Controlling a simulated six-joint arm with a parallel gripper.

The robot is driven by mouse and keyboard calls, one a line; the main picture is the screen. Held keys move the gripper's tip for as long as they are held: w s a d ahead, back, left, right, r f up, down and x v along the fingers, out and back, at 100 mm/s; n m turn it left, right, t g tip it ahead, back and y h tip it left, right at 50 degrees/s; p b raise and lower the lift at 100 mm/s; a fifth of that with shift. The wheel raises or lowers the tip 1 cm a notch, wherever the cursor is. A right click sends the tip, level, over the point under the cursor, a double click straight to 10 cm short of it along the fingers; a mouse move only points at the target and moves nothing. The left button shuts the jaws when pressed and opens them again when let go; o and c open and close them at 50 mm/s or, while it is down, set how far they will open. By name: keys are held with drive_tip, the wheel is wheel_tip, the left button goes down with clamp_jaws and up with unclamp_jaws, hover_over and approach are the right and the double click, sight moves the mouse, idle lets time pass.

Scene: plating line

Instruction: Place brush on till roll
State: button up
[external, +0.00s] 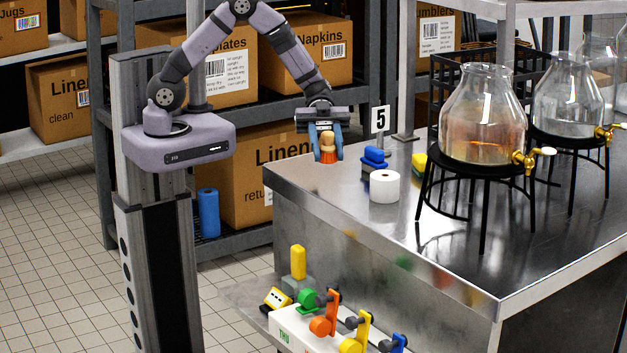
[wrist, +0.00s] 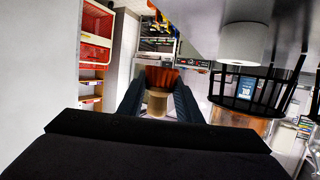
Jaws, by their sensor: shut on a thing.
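My gripper (external: 326,158) is shut on the brush (external: 327,141), its blue fingers on either side. The brush has a pale wooden knob on top and orange bristles pointing down. It is at the counter's far left corner; I cannot tell whether the bristles touch the surface. In the wrist view the brush (wrist: 157,98) sits between the fingers, orange bristles beyond the wood. The till roll (external: 384,187), a white cylinder, stands upright on the counter, to the right of and nearer than my gripper, with its top clear. It also shows in the wrist view (wrist: 246,44).
A yellow item (external: 419,163) lies to the right. Glass dispensers (external: 483,115) on black stands occupy the counter's right. The counter (external: 470,262) is bare in front.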

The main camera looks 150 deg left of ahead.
drive_tip(key=w+a+r, duration=0.1)
drive_tip(key=w+r, duration=0.1)
drive_tip(key=w, duration=0.3)
wheel_tip(320, 180, up, 6)
drive_tip(key=n+t+y, duration=0.2)
drive_tip(key=n+y, duration=0.2)
hover_over(385, 175)
drive_tip(key=shift+f+p, duration=0.45)
drive_tip(key=shift+f, duration=4.7)
drive_tip(key=shift+f, duration=0.15)
drive_tip(key=o, duration=1)
drive_tip(key=shift+o, duration=0.2)
drive_tip(key=shift+r, duration=0.2)
drive_tip(key=b+v, duration=0.3)
drive_tip(key=v, duration=0.9)
drive_tip(key=shift+r, duration=0.2)
